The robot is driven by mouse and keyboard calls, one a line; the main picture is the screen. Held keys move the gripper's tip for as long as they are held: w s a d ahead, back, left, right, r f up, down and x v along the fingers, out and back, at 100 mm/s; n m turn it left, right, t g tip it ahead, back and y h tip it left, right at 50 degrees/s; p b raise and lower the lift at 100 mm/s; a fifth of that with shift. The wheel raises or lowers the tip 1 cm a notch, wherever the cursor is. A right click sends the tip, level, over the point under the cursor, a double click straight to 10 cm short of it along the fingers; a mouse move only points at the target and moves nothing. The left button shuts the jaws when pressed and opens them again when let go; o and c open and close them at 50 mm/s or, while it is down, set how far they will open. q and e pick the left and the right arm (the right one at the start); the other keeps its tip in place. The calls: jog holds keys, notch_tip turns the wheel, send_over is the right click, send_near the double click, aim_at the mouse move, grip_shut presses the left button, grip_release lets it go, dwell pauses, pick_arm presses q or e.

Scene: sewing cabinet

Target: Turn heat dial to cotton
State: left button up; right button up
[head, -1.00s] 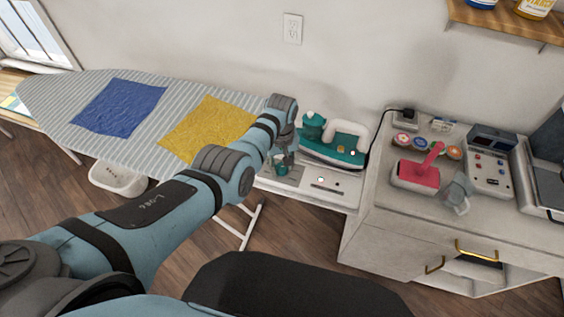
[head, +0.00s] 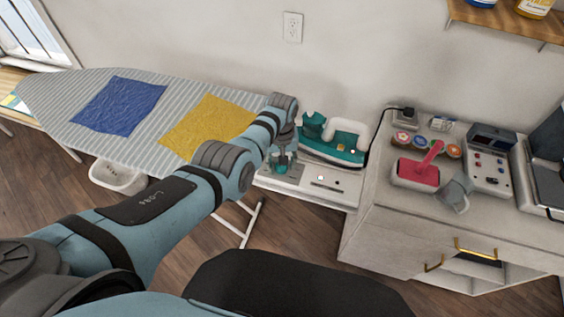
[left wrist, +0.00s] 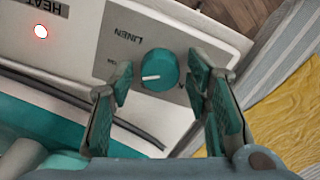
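The teal heat dial (left wrist: 159,70) sits on a grey plate (left wrist: 118,28) marked LINEN; a second, small label by the dial is too small to read. Its white pointer line points left in the left wrist view. My left gripper (left wrist: 157,86) is open, with one finger on each side of the dial. I cannot tell whether the fingers touch it. In the head view the dial (head: 282,169) shows under my left gripper (head: 284,158), at the white base of the iron station. My right gripper is not in view.
A red light (left wrist: 40,31) glows by the HEAT label. The teal and white iron (head: 334,140) stands just behind the dial. Blue (head: 119,106) and yellow cloths (head: 208,124) lie on the striped ironing board. A cabinet with a red-handled tool (head: 416,173) stands at right.

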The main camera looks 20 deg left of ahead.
pick_arm(q)
jog(key=shift+r, duration=0.1)
jog(key=shift+r, duration=0.3)
notch_tip(320, 180, up, 11)
dwell(0.6)
